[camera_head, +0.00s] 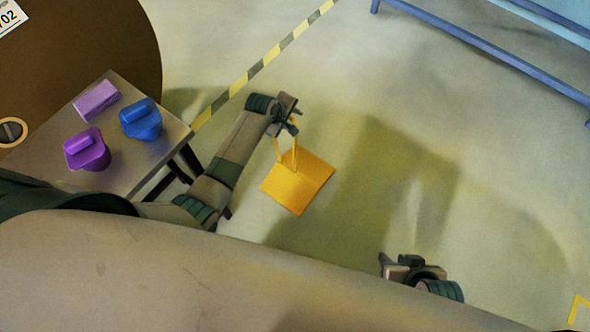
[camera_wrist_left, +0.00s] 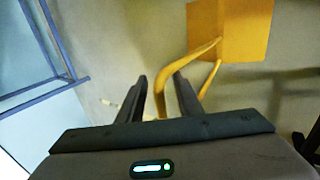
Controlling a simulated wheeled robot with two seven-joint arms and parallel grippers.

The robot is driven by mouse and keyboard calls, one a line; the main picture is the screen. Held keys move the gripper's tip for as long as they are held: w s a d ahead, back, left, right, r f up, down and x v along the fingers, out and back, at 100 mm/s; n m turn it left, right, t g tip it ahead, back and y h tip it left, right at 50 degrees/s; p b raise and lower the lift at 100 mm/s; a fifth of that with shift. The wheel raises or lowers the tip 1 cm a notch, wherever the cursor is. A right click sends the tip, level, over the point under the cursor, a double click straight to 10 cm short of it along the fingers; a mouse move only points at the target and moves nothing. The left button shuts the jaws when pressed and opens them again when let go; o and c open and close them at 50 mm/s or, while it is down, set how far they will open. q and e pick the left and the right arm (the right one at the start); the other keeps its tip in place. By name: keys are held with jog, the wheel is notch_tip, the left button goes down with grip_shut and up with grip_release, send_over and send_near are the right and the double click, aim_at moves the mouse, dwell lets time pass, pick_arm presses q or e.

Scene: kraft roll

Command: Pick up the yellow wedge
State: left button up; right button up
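The yellow wedge (camera_head: 305,180) is a flat yellow-orange block with a thin looped handle, low over or on the floor in the head view; I cannot tell if it touches. It also shows at the top of the left wrist view (camera_wrist_left: 240,30), its handle curving down toward my left gripper. My left gripper (camera_head: 290,122) is at the handle's upper end. In the left wrist view, its fingers (camera_wrist_left: 160,80) are apart, with one handle strand between them and gaps visible on both sides. My right gripper (camera_head: 392,262) is low and right, away from the wedge; its finger opening is unclear.
A small table (camera_head: 150,165) at left holds two purple blocks (camera_head: 97,100) (camera_head: 88,150) and a blue one (camera_head: 141,118). A large brown roll (camera_head: 95,40) stands behind it. A striped tape line (camera_head: 262,62) crosses the floor. A blue frame (camera_head: 470,45) is at upper right. The middle floor is clear.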

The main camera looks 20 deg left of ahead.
pick_arm(q)
jog(key=shift+w+d+f, duration=0.1)
jog(key=shift+w+f, duration=0.15)
jog(key=shift+f, duration=0.2)
grip_shut()
dwell(1.3)
jog(key=shift+w+r, duration=0.15)
